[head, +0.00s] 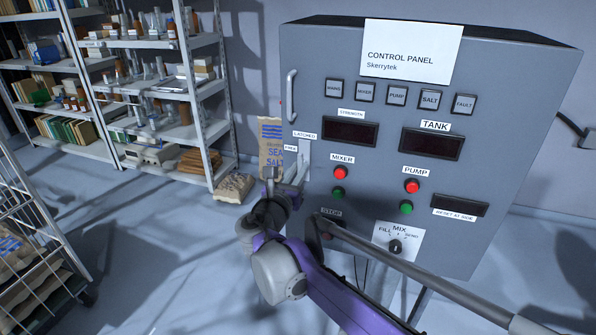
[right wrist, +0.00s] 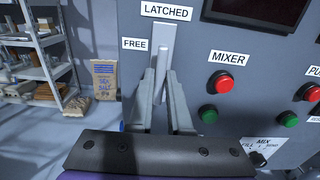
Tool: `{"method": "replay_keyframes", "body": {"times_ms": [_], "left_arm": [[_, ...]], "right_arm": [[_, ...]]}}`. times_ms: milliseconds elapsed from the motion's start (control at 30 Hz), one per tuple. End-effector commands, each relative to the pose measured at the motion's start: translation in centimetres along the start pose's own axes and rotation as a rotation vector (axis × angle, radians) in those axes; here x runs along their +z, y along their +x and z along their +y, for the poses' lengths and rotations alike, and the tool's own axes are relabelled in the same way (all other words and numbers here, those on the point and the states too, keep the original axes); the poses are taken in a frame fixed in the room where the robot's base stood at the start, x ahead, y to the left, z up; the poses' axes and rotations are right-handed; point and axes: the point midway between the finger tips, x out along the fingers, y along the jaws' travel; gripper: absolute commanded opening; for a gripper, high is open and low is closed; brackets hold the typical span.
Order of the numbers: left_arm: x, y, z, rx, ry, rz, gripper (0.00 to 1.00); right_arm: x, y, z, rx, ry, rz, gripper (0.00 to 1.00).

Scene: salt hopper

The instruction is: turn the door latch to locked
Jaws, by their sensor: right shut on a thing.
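The door latch (right wrist: 163,40) is a pale grey plate and lever on the left side of the control panel (head: 450,200). A "LATCHED" label (right wrist: 166,11) sits above it and a "FREE" label (right wrist: 134,43) to its left. My right gripper (right wrist: 162,98) is shut on the lever, one finger on each side. In the head view the latch (head: 304,158) is partly covered by my right gripper (head: 284,186). The fingers hide the lever's lower part, so its exact angle is hard to tell. My left gripper is not in view.
Red (head: 340,173) and green (head: 338,193) mixer buttons sit just right of the latch. A door handle (head: 292,96) is above it. A salt bag (head: 270,142) stands behind, left of the panel.

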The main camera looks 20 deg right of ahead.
Motion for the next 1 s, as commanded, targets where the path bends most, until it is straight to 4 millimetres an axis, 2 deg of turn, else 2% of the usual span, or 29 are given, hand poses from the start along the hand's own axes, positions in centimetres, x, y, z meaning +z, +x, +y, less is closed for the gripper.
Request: {"method": "replay_keyframes", "body": {"times_ms": [167, 200, 367, 733, 867, 1000], "left_arm": [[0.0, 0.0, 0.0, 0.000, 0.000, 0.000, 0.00], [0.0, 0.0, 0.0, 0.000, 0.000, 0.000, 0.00], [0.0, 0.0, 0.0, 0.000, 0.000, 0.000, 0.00], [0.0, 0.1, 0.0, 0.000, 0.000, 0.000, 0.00], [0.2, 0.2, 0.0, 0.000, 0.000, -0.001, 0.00], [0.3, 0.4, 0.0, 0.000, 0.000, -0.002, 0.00]], "right_arm": [[0.0, 0.0, 0.0, 0.000, 0.000, 0.000, 0.00], [0.0, 0.0, 0.0, 0.000, 0.001, 0.000, 0.19], [0.0, 0.0, 0.0, 0.000, 0.001, 0.000, 0.47], [0.0, -0.5, 0.0, 0.001, 0.002, 0.000, 0.47], [-0.1, -2.3, 0.1, 0.004, 0.002, 0.000, 0.47], [-0.1, -5.2, 0.1, 0.004, 0.002, 0.000, 0.47]]}}
